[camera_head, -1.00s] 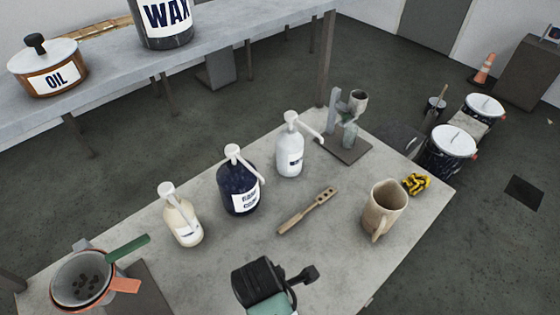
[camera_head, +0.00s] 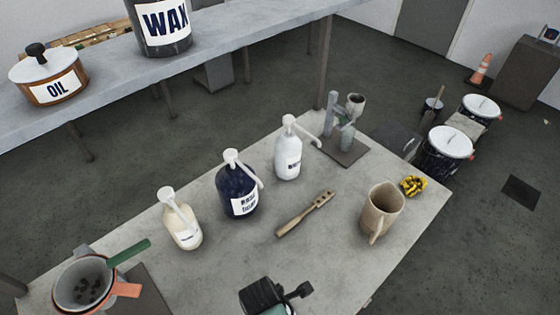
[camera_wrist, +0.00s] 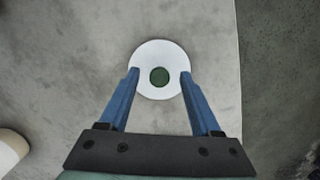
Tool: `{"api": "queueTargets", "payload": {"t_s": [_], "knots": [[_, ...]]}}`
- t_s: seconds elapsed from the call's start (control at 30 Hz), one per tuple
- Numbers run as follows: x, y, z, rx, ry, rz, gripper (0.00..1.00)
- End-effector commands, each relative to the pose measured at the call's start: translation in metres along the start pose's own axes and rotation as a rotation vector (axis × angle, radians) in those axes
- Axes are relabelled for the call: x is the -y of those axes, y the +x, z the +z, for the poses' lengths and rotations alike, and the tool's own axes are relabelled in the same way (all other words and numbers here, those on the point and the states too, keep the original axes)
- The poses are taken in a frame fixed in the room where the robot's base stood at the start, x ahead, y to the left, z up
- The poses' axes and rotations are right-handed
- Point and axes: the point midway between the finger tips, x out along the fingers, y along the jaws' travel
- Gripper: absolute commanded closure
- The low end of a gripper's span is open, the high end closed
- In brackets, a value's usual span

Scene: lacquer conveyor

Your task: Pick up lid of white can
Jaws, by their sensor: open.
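A round white lid (camera_wrist: 147,90) with a dark green knob (camera_wrist: 159,77) at its middle shows in the wrist view, seen from above over the grey table. My gripper (camera_wrist: 159,72) is open, its two blue fingers on either side of the knob and overlapping the lid's left and right edges in the picture. I cannot tell the height gap or any contact. The can's body is hidden below the lid. In the head view only my dark wrist shows at the bottom edge; the fingers and this lid are out of sight there.
The grey table (camera_head: 330,250) bears a cream bottle (camera_head: 181,222), a navy bottle (camera_head: 239,190), a white pump bottle (camera_head: 288,160), a wooden tool (camera_head: 305,213), a beige mug (camera_head: 381,208) and strainers (camera_head: 82,285). White-topped buckets (camera_head: 450,142) stand on the floor at right.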

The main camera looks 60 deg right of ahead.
Motion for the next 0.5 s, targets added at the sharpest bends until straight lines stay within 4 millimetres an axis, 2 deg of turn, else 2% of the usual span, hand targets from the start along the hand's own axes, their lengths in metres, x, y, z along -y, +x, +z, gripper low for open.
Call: {"api": "queueTargets", "payload": {"t_s": [0.07,0.4,0.5], "knots": [[-0.0002,-0.0003,0.0,0.0,0.0,0.0,0.39],[-0.0001,-0.0005,-0.0001,0.0,0.0,0.0,1.0],[-0.0001,-0.0006,-0.0001,0.0,0.0,0.0,1.0]]}}
